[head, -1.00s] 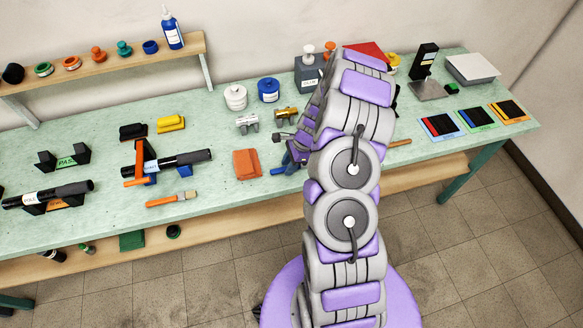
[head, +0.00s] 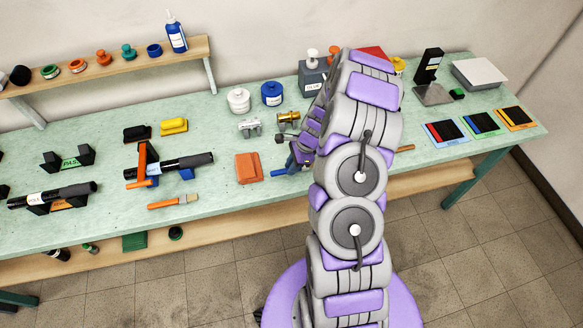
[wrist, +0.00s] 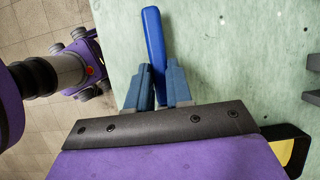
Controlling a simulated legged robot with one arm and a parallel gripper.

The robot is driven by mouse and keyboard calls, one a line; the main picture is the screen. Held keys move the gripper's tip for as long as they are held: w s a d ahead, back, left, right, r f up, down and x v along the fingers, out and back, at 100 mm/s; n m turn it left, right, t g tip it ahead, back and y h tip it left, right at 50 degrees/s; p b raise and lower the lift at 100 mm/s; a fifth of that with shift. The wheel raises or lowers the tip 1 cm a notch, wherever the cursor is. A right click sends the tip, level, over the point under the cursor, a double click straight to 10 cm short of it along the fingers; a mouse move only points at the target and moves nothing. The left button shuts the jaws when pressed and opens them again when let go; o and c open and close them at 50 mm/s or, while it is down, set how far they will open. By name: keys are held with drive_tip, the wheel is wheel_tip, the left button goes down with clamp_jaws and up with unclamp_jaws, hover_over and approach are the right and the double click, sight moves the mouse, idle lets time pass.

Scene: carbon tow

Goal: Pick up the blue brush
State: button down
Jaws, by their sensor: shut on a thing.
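The blue brush (wrist: 154,40) shows in the wrist view as a long blue handle running up from between my gripper's fingers (wrist: 158,80). My gripper is shut on it, with one blue-grey finger on each side. The brush's other end is hidden behind the fingers and the wrist. In the head view, a short blue piece of the brush (head: 279,171) shows left of my gripper (head: 297,160), close to the table's front edge. My arm covers much of that area. I cannot tell whether the brush is clear of the table.
An orange block (head: 249,168) lies left of my gripper on the green table (head: 225,205). Metal fittings (head: 250,128) and white and blue jars (head: 271,94) stand behind. An orange-handled brush (head: 173,201) lies farther left. Colored trays (head: 481,124) are at the right.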

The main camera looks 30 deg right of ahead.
drive_tip(key=shift+s+r, duration=0.2)
drive_tip(key=shift+r, duration=0.4)
drive_tip(key=shift+s+r, duration=0.2)
drive_tip(key=shift+r, duration=0.35)
drive_tip(key=s+d+r+p, duration=0.1)
drive_tip(key=s+d, duration=0.1)
drive_tip(key=s, duration=1.3)
drive_tip(key=shift+d+p, duration=0.2)
drive_tip(key=shift+p, duration=0.1)
drive_tip(key=shift+r, duration=0.1)
drive_tip(key=c, duration=1.5)
unclamp_jaws()
drive_tip(key=shift+d, duration=0.1)
clamp_jaws()
